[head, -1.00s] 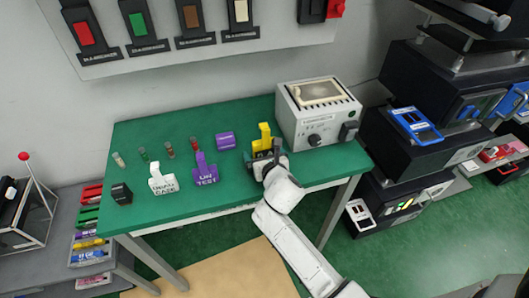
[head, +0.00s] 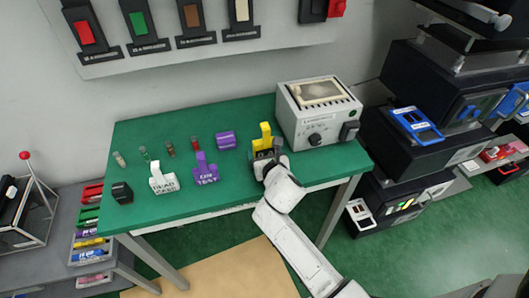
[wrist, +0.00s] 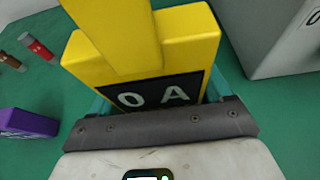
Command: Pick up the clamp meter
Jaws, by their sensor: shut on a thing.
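The clamp meter (head: 264,135) is a yellow block with a tall upright part and a dark display reading "0 A". It stands upright on the green table, left of the grey box instrument, in the head view. It also fills the upper middle of the wrist view (wrist: 140,62). My gripper (head: 266,156) is shut on its lower body, with teal fingers at both sides of the display in the wrist view (wrist: 158,98). The meter's underside is hidden, so I cannot tell whether it touches the table.
The grey box instrument (head: 318,118) stands close on the right. Black machines (head: 405,140) stand beyond the table's right side.

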